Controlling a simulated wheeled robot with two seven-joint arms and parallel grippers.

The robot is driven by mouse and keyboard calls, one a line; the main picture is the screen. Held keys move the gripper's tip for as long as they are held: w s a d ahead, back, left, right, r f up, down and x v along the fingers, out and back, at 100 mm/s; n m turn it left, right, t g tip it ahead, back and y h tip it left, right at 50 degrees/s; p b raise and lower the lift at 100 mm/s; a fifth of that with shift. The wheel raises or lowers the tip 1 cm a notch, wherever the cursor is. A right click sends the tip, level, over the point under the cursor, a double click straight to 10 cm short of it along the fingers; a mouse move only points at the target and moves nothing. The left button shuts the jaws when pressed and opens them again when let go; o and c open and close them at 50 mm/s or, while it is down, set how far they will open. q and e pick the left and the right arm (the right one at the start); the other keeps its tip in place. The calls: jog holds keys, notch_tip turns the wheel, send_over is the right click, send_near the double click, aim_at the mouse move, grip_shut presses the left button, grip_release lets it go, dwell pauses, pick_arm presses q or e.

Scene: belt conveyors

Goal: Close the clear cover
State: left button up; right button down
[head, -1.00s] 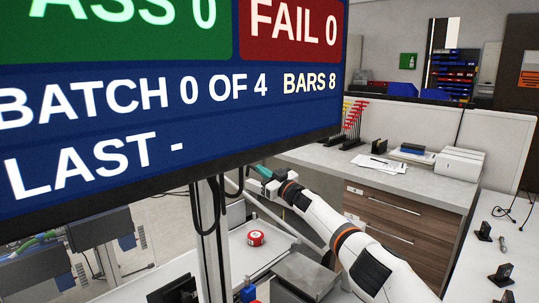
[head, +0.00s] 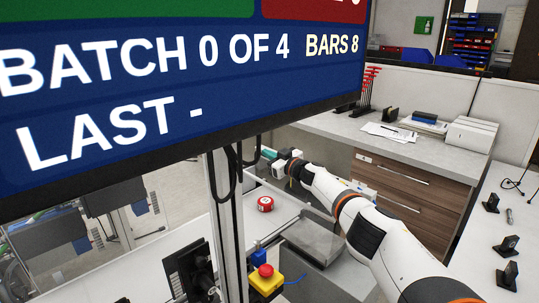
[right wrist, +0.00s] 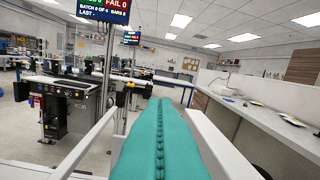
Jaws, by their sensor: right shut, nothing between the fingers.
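My right gripper (head: 268,153) reaches out past the edge of the big display, its teal fingers partly beside the post. In the right wrist view its two teal fingers (right wrist: 158,125) are pressed together with nothing between them. Pale bars (right wrist: 90,143) run along both sides of the fingers in that view; I cannot tell whether they belong to the cover's frame. I cannot make out the clear cover itself in either view. My left gripper is not in view.
The blue display (head: 150,90) hides much of the head view, above a grey post (head: 228,230). A red roll (head: 265,204) lies on a white surface. A yellow box with a red button (head: 266,271) stands near the post. A counter (head: 340,126) with drawers is behind my right arm.

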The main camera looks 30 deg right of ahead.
jog(key=shift+r, duration=0.1)
jog(key=s+d+r+p, duration=0.1)
jog(key=s+r+p, duration=0.4)
jog(key=s, duration=0.4)
jog(key=shift+s+d+r, duration=0.25)
jog(key=shift+s+r, duration=0.15)
jog(key=shift+r, duration=0.05)
dwell(0.3)
